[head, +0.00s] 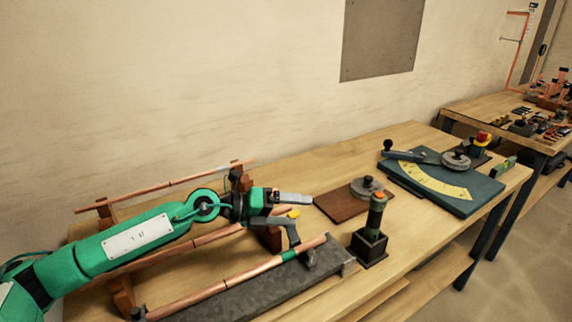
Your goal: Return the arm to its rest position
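My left arm, green with a white plate, reaches in from the lower left. Its dark gripper (302,218) points right over the workbench, with its two grey fingers spread apart. A small yellow piece (293,213) shows between the fingers; I cannot tell whether it touches them. Copper pipes (190,178) lie on a wooden rack (122,292) behind and below the arm. Another copper pipe (238,273) with a green band lies along a dark grey block (265,295) in front. My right gripper is not in view.
A green-handled tool (376,213) stands in a black holder (369,246). A brown board (338,204) with a grey disc sits behind it. A blue bending plate (477,204) with a yellow scale is farther right. A second table (480,106) holds small items at the back right.

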